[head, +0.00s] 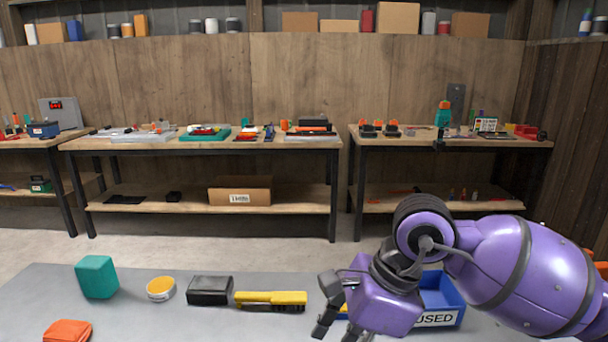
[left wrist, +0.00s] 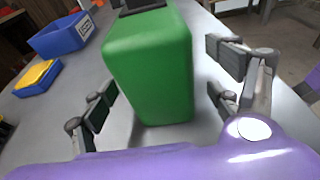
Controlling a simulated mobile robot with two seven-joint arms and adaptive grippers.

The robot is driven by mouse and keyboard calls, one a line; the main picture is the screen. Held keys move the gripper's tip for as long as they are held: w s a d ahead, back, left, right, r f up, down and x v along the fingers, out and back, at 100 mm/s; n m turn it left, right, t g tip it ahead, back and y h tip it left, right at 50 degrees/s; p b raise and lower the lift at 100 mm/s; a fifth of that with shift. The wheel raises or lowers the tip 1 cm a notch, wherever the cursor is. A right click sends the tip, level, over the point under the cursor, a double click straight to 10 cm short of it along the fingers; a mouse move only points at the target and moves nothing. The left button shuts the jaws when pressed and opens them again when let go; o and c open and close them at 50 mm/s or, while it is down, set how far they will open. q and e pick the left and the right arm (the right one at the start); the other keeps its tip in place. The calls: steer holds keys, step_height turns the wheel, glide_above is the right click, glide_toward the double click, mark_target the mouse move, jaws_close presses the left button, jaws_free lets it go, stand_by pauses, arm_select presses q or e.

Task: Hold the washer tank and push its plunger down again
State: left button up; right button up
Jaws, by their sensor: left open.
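The washer tank (left wrist: 150,65) is a green rounded block with a dark part (left wrist: 142,5) on its top, cut off by the frame edge. It stands on the grey tabletop in the left wrist view. My left gripper (left wrist: 165,103) is open, with its fingers on either side of the tank; gaps show between fingers and tank. I cannot make out the plunger. In the head view my right arm comes in from the right, and its gripper (head: 325,305) has its fingers apart with nothing seen between them. The tank does not show in the head view.
A blue bin (head: 452,290) labelled "USED" is partly behind my right arm. The grey table (head: 235,325) also holds a teal block (head: 97,277), a yellow-topped tin (head: 160,289), a black box (head: 209,290), a yellow brush (head: 270,299) and an orange cloth (head: 68,331).

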arm_select(q)
steer(key=shift+r+b+v, duration=0.15)
steer(key=shift+r+v, duration=0.05)
steer(key=shift+v, duration=1.2)
steer(key=shift+r+b+v, duration=0.2)
steer(key=shift+v, duration=1.2)
steer(key=shift+r+b+v, duration=0.15)
steer(key=shift+r+v, duration=0.05)
steer(key=shift+v, duration=1.15)
steer(key=shift+d, duration=0.15)
steer(key=o, duration=0.4)
steer(key=shift+o, duration=0.2)
